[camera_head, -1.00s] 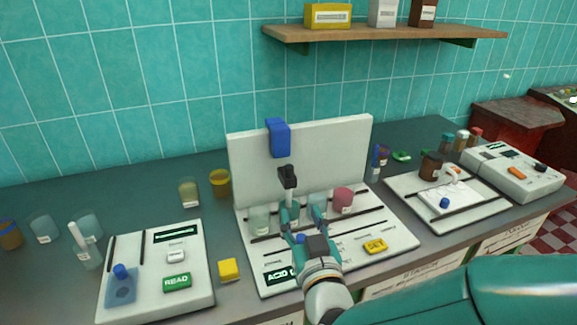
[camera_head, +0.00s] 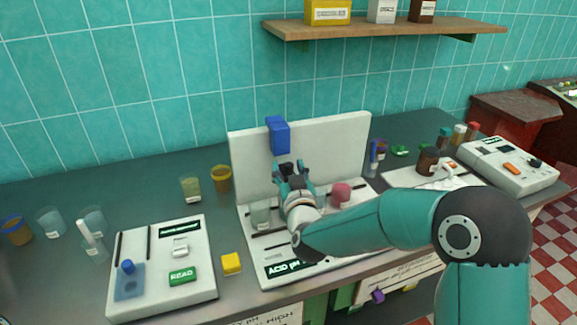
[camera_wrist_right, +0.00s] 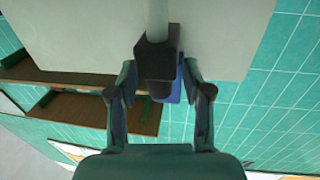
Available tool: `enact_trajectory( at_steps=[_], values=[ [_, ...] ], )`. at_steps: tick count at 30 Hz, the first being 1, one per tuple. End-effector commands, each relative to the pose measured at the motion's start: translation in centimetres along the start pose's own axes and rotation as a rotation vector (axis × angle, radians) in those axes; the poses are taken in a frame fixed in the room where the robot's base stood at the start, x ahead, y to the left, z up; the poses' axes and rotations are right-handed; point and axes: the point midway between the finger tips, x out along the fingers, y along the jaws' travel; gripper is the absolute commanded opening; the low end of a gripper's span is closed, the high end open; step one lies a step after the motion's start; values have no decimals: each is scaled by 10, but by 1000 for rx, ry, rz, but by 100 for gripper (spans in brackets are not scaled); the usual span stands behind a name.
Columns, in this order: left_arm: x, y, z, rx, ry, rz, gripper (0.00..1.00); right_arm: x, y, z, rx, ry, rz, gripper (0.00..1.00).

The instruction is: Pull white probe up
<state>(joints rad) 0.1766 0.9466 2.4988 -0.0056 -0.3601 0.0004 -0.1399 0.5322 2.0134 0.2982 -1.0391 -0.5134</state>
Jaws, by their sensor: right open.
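The white probe shows in the right wrist view as a pale rod (camera_wrist_right: 157,20) with a black block-shaped cap (camera_wrist_right: 156,66). It stands before the white back panel (camera_head: 345,145) of the acid pH station. My right gripper (camera_head: 291,168) is open at the cap. In the wrist view its two fingers (camera_wrist_right: 158,85) stand on either side of the cap, with small gaps apparent. In the head view the gripper and wrist hide most of the probe. A blue block (camera_head: 278,136) is on the panel above the gripper. My left gripper is not in view.
Beakers, one holding a pinkish-red liquid (camera_head: 340,192), stand on the station close to my wrist. A READ device (camera_head: 200,290) and a yellow block (camera_head: 231,263) are to the left. A wooden shelf (camera_head: 390,28) hangs above.

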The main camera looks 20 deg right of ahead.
Motion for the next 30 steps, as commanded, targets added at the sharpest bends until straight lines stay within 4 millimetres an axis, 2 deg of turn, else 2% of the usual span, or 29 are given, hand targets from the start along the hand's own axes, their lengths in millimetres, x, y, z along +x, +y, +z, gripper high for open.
enact_trajectory(
  at_steps=[9, 11, 18, 26, 30],
  values=[
    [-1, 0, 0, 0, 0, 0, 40, 3, 0, 0, 0, -1, 1, 50],
    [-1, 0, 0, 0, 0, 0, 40, 3, 1, 0, 0, -1, 1, 41],
    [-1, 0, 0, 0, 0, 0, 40, 3, 1, 0, 0, 0, 2, 1],
    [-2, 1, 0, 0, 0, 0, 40, 3, 1, -4, 1, 1, 3, 0],
    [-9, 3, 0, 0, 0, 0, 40, 3, 2, -29, 2, 5, 5, 0]
  ],
)
